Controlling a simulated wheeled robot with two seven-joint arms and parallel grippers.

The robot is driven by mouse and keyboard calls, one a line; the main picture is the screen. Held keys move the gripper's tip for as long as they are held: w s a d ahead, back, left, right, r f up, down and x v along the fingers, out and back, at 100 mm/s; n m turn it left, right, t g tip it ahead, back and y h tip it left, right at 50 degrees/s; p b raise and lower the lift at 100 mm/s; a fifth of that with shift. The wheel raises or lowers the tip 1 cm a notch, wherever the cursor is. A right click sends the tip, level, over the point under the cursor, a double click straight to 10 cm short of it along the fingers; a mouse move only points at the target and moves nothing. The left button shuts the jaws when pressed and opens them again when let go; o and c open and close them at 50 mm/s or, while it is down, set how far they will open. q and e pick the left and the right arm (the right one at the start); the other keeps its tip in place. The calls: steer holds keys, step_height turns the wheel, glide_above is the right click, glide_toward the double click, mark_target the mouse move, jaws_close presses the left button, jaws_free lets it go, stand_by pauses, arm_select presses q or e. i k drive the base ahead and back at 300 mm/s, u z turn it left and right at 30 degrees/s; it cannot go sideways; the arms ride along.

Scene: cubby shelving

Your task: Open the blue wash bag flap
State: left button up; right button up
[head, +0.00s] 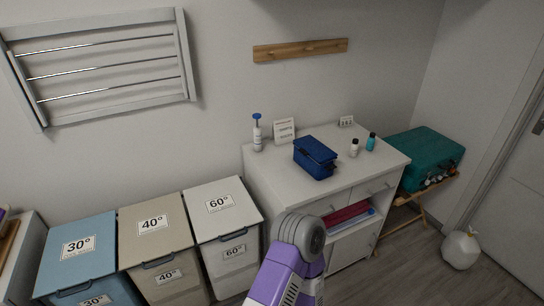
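The blue wash bag (312,155) stands on top of the white cabinet (268,178), near the middle of the head view. It is dark blue and box-shaped, and its flap looks closed. The flap's edge is too small to make out clearly. A purple and grey link of my arm rises from the bottom edge in front of the cabinet, below the bag and apart from it in the picture. Neither of my grippers shows in this view.
Around the bag stand a blue-capped pump bottle (257,134), a small sign (284,131), a white bottle (353,148) and a teal bottle (371,141). Hampers, including a blue one (78,248), stand at left. A teal case (425,155) sits at right. Floor shows at lower right.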

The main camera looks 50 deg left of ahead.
mark_target(308, 144)
steer(key=u, duration=1.75)
